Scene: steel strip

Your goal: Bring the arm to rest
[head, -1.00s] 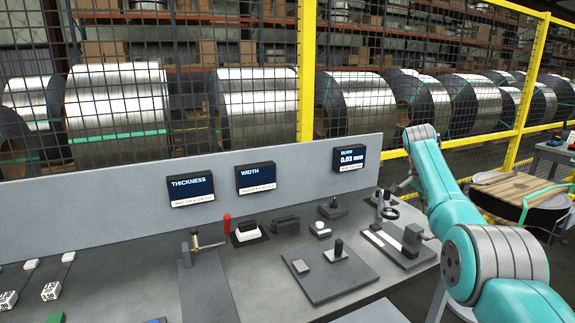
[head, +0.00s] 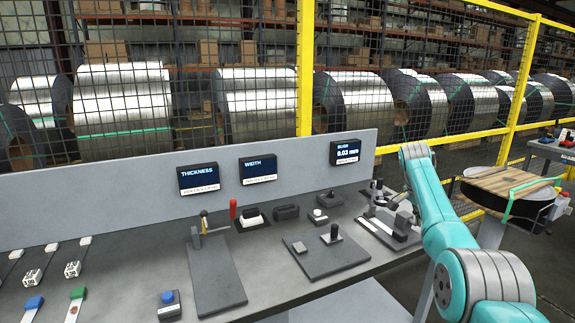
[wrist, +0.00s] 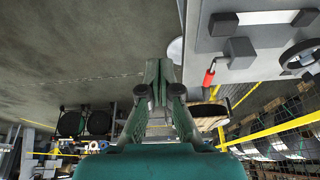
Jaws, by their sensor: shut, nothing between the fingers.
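My arm (head: 440,215) shows in teal and grey at the right of the head view, bent upward with its grey upper joint near the right end of the bench. I cannot make out my gripper clearly in the head view. In the wrist view my gripper (wrist: 158,72) has its dark green fingers together and nothing between them. The fingertips show against the grey floor, left of the bench's edge in that picture. I cannot tell their exact distance from the bench.
Yellow-framed mesh fencing (head: 305,70) stands behind. A round wooden-topped stand (head: 500,184) is at the right.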

